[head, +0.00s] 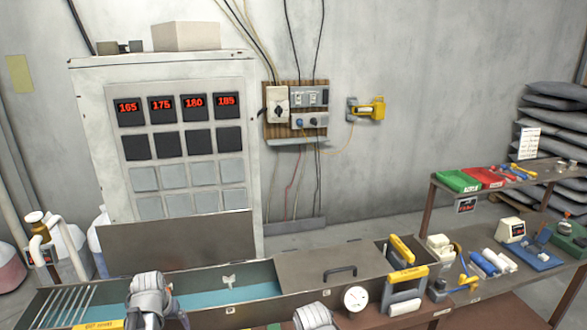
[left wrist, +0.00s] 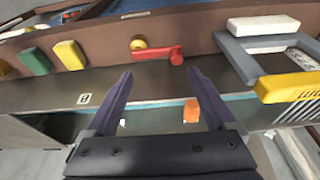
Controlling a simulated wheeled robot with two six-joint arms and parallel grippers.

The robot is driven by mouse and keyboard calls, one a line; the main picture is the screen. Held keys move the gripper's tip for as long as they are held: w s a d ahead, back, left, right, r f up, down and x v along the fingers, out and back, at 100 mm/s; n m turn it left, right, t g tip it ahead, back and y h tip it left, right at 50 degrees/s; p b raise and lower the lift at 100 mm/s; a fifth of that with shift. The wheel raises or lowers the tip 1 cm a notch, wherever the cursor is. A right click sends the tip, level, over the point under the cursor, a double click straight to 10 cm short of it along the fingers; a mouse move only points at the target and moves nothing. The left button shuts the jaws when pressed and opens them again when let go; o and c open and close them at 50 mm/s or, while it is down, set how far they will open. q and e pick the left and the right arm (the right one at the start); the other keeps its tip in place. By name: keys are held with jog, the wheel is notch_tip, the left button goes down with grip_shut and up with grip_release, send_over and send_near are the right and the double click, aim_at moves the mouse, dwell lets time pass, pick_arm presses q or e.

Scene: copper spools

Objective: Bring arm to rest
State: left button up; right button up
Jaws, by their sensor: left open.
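My left gripper (left wrist: 159,78) shows in the left wrist view with its two dark purple fingers spread apart. Nothing is held between them. The fingers are over the dark edge of a long bench. A small orange block (left wrist: 191,110) shows near the right finger. In the head view, pale grey parts of my arms show at the bottom edge, one left of centre and one near the middle. My right gripper's jaws do not show in either view.
In the left wrist view, a red handle (left wrist: 171,56), a yellow block (left wrist: 69,54) and a yellow-handled grey frame (left wrist: 290,87) lie beyond the fingers. In the head view, a long trough (head: 210,298) with a lid (head: 320,262) runs along the front; a side table stands right.

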pick_arm(q)
jog(key=s+d+f+m+g+b, duration=0.1)
jog(key=s+d, duration=0.3)
jog(key=d, duration=0.5)
jog(key=s+d+f+m+g+b, duration=0.1)
jog(key=s+d+m, duration=0.2)
jog(key=d, duration=0.6)
jog(key=s+d+f+m+g+b, duration=0.1)
jog(key=s+d+m, duration=0.1)
jog(key=s+d, duration=0.4)
jog(key=d, duration=0.3)
jog(key=shift+s+d+f+y, duration=0.35)
jog(key=shift+d+f+y, duration=0.05)
jog(key=shift+d, duration=0.15)
